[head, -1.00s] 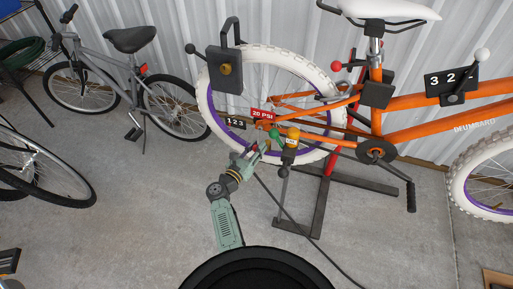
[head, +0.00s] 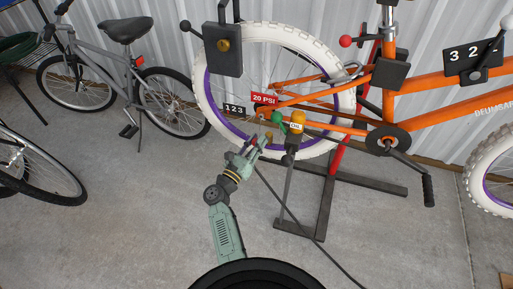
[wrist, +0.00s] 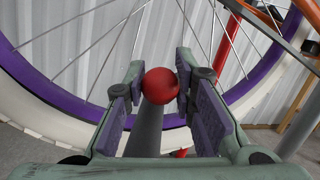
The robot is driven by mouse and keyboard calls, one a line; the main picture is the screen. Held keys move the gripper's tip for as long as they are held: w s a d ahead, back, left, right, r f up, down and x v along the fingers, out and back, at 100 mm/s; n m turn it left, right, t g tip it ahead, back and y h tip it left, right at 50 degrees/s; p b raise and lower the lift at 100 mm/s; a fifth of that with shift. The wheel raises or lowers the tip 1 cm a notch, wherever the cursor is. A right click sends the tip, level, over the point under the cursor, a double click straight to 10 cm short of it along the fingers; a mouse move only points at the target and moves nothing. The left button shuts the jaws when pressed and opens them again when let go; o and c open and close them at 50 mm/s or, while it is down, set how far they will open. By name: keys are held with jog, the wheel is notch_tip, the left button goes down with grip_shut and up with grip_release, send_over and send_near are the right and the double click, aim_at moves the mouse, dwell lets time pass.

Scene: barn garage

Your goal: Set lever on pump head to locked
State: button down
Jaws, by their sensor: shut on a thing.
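A red ball knob (wrist: 161,86) on a grey lever stem (wrist: 145,132) sits between the fingers of my gripper (wrist: 160,88) in the wrist view. The right finger touches the knob; the left finger lies close against it. In the head view my gripper (head: 262,143) is low beside the orange bike's rear wheel, where the red knob is hard to make out. Just right of it stand a green ball (head: 277,117) and an orange knob (head: 297,117) above a small labelled part (head: 294,127). I cannot tell the pump head's outline or the lever's locked side.
The orange bike (head: 440,78) stands on a dark stand (head: 322,205). A red "20 PSI" tag (head: 264,98) and a "123" plate (head: 234,109) are near its rear wheel. A black hose (head: 300,224) crosses the floor. A grey bike (head: 125,75) stands at left.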

dwell(0.3)
jog(key=c, duration=1.3)
grip_release()
jog(key=shift+r+p, duration=0.1)
jog(key=shift+p, duration=0.2)
